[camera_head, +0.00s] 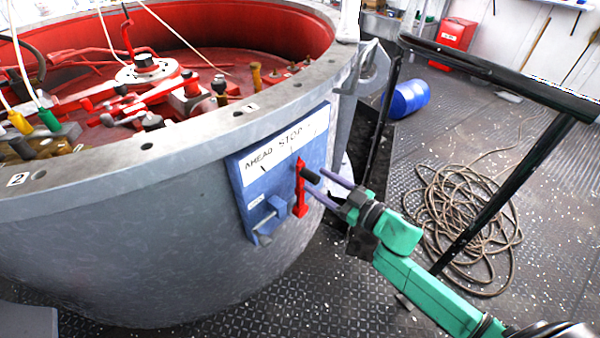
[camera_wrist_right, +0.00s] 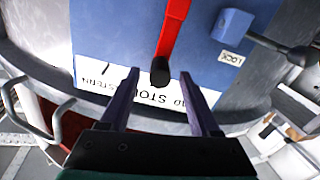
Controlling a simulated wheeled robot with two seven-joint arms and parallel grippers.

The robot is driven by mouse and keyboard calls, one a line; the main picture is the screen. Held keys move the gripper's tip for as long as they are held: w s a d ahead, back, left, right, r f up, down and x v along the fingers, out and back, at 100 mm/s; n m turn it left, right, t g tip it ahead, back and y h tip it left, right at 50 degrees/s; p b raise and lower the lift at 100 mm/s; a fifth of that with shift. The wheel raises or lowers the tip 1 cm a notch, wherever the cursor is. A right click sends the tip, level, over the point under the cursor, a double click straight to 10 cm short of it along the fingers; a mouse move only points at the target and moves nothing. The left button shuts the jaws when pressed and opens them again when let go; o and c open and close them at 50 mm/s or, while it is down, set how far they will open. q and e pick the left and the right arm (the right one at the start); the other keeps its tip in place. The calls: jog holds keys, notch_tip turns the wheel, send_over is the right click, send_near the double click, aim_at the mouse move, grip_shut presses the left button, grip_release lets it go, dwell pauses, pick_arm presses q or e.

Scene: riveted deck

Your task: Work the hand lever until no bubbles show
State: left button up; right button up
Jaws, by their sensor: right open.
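The red hand lever (camera_head: 299,190) with a black knob (camera_head: 310,175) stands on a blue panel (camera_head: 241,193) on the side of the grey tub. The panel's white label reads AHEAD and STOP. My right gripper (camera_head: 316,179) is open at the knob. In the right wrist view, the red lever (camera_wrist_right: 172,35) ends in the knob (camera_wrist_right: 160,72), which lies between the open fingertips (camera_wrist_right: 160,75). I cannot tell whether they touch it. A small blue catch (camera_wrist_right: 231,25) marked LOCK sits beside the lever. No bubbles can be made out. My left gripper is out of view.
The grey tub (camera_head: 120,230) holds red machinery and fills the left. A black rail (camera_head: 500,75) stands close to my right arm. A rope coil (camera_head: 460,215), a blue drum (camera_head: 409,98) and a red box (camera_head: 456,33) lie beyond on the deck.

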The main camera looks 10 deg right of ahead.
aim_at(302, 170)
jog(key=x, duration=0.6)
jog(key=shift+w+a+b, duration=0.25)
jog(key=shift+b, duration=0.1)
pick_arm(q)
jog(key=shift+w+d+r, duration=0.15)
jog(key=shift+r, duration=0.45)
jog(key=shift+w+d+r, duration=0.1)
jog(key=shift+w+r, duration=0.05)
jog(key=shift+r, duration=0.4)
pick_arm(e)
grip_shut()
